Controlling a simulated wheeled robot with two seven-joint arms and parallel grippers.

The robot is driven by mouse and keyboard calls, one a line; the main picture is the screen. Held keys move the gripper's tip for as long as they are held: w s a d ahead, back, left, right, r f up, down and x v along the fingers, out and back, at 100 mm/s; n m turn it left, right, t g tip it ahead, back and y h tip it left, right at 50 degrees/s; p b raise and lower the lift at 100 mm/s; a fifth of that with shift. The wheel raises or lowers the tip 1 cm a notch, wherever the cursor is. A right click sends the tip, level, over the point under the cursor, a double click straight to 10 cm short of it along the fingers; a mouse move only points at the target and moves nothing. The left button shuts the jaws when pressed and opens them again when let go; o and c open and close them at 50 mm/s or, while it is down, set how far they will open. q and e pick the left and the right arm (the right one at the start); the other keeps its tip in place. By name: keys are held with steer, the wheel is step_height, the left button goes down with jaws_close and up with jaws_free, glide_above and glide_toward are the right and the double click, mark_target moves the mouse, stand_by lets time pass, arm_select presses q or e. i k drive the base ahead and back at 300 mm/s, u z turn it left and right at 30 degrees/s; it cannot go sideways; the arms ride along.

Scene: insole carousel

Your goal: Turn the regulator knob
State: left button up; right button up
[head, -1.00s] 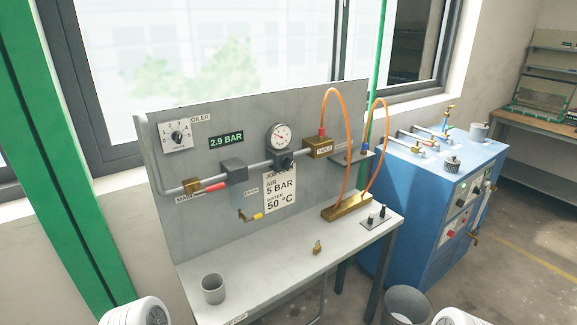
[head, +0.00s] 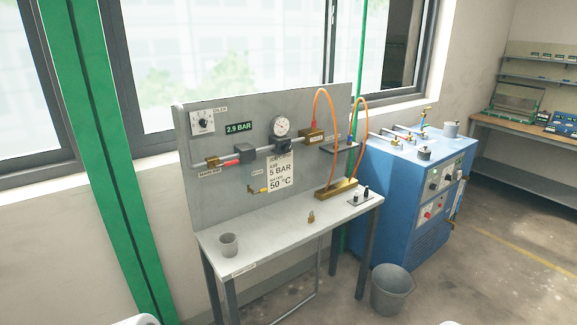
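A grey panel (head: 220,180) stands behind a bench and carries a pipe. A round white gauge (head: 282,127) sits on the pipe, with a dark block and knob (head: 284,144) just below it; this looks like the regulator, but its label is too small to read. A green display (head: 237,128) reads 2.9 BAR. A sign (head: 280,171) under the knob shows 5 BAR and 50 °C. A dial (head: 203,121) is at the panel's upper left. Neither gripper is in view; only bits of my white arms show at the bottom edge.
The bench top (head: 265,238) holds a grey cup (head: 228,245), a small brass padlock (head: 311,217) and a brass manifold (head: 336,188) with orange hoses. A bin (head: 391,290) stands on the floor before a blue machine (head: 400,200). A green post (head: 105,170) is at left.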

mark_target(286, 147)
steer(key=z, duration=1.25)
steer(key=i, duration=0.85)
steer(key=u, duration=0.3)
